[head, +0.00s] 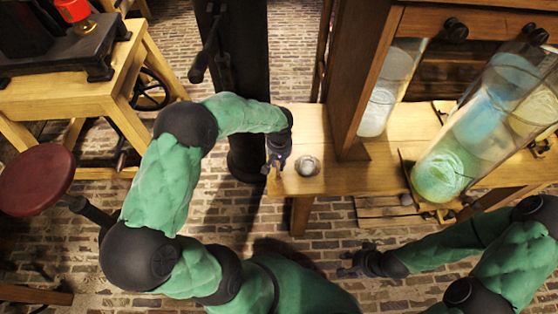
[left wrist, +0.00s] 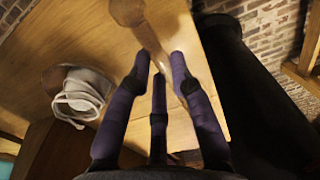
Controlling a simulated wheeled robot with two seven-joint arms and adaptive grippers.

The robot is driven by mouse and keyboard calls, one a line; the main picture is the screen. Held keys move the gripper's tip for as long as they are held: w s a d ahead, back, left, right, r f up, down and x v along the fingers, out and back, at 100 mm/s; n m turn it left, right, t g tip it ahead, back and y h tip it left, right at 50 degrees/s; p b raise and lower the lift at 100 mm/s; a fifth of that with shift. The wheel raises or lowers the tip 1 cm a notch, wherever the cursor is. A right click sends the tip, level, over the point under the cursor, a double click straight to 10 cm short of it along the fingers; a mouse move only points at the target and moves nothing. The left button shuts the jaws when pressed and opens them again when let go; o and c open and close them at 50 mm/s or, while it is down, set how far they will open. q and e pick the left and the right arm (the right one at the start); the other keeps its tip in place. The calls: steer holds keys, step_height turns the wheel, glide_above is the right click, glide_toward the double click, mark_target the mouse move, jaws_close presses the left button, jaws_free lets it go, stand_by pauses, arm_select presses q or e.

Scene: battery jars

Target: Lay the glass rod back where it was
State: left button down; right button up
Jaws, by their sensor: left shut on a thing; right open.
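My left gripper (head: 274,168) is at the left end of the wooden bench (head: 345,180), fingers pointing down close to the top. In the left wrist view its dark purple fingers (left wrist: 160,75) are closed around a slim, light brown, see-through-looking shaft (left wrist: 152,42), which I take to be the glass rod. The shaft runs to a rounded brown end at the top of that view. Its lower part is partly hidden by the fingers, and I cannot tell whether it touches the bench. My right gripper (head: 352,262) is open and empty, low in front of the bench.
A small pale, round bundle (head: 307,165) sits just right of the left gripper; it looks like coiled white cloth in the left wrist view (left wrist: 82,98). Large glass jars (head: 450,160) and a wooden cabinet (head: 365,75) stand further right. A black post (head: 240,70) rises behind.

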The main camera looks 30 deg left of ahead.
arm_select(q)
steer(key=shift+f, duration=0.7)
steer(key=c, duration=1)
jaws_free()
steer(key=shift+r, duration=0.1)
step_height(320, 180, up, 12)
steer(key=shift+f, duration=0.1)
